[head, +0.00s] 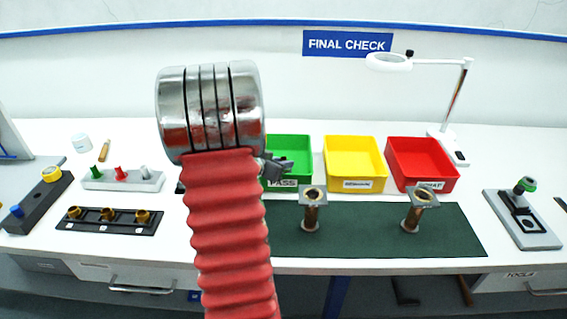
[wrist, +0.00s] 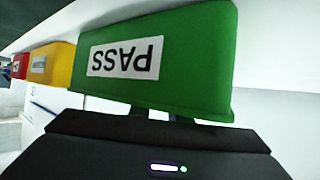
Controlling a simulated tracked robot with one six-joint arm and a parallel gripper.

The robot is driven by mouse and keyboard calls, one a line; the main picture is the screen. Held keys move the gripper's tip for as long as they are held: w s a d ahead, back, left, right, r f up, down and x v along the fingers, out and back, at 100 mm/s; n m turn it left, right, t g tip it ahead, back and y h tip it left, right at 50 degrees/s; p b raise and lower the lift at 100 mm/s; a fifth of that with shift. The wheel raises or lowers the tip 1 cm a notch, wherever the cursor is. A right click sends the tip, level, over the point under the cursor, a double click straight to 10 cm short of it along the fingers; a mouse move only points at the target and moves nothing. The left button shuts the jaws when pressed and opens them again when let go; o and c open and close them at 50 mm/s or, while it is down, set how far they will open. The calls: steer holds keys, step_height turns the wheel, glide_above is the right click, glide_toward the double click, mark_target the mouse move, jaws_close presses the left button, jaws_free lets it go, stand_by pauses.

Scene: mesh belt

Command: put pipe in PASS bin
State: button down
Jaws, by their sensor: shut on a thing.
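The green PASS bin (head: 290,142) stands at the back of the bench, partly hidden by my arm in the head view. In the wrist view the PASS bin (wrist: 165,55) fills the middle, upside down. My gripper (head: 275,168) is at the bin's front left; its fingers (wrist: 160,114) run behind the bin's rim in the wrist view. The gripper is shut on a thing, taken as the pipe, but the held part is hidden. Two brass pipes with square flanges, one left (head: 311,212) and one right (head: 418,212), stand upright on the dark green mat (head: 365,235).
A yellow bin (head: 355,178) and a red bin (head: 425,178) stand right of the PASS bin. A magnifier lamp (head: 390,62) stands behind. A black rack (head: 85,220) and a grey holder (head: 125,182) lie left; a grey fixture (head: 530,232) lies right.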

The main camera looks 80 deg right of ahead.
steer(key=c, duration=1.7)
jaws_free()
steer(key=shift+f, duration=0.1)
steer(key=shift+o, duration=0.2)
steer(key=shift+w+a+r, duration=0.25)
steer(key=shift+a+r, duration=0.2)
steer(key=v, duration=1.1)
